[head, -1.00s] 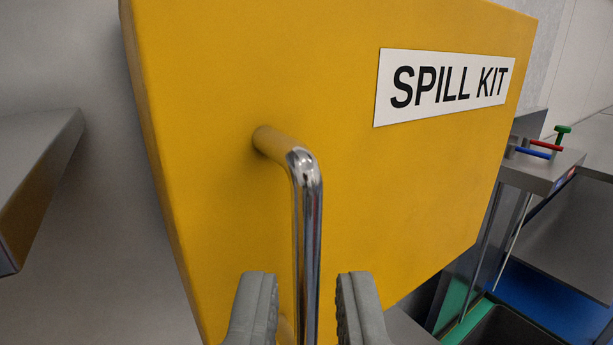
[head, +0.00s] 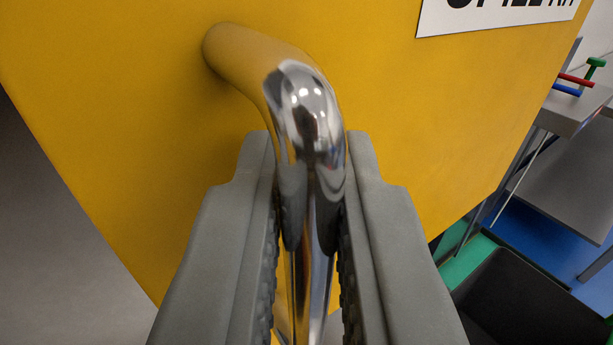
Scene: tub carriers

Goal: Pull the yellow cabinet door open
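The yellow cabinet door (head: 420,145) fills most of the view and bears a white SPILL KIT label (head: 490,12), cut off at the top. A round chrome handle (head: 310,125) stands out from the door and bends downward. My gripper (head: 310,165) has one grey finger on each side of the handle's upright bar, just below the bend. The fingers lie close against the bar and look shut on it. The handle's lower end is hidden. I see no gap at the door's visible edges.
At the right stands a grey surface (head: 578,110) with red, blue and green handles (head: 575,80) on it. Below it is a dark open tub (head: 530,305) beside green and blue surfaces. A bare grey area lies at lower left.

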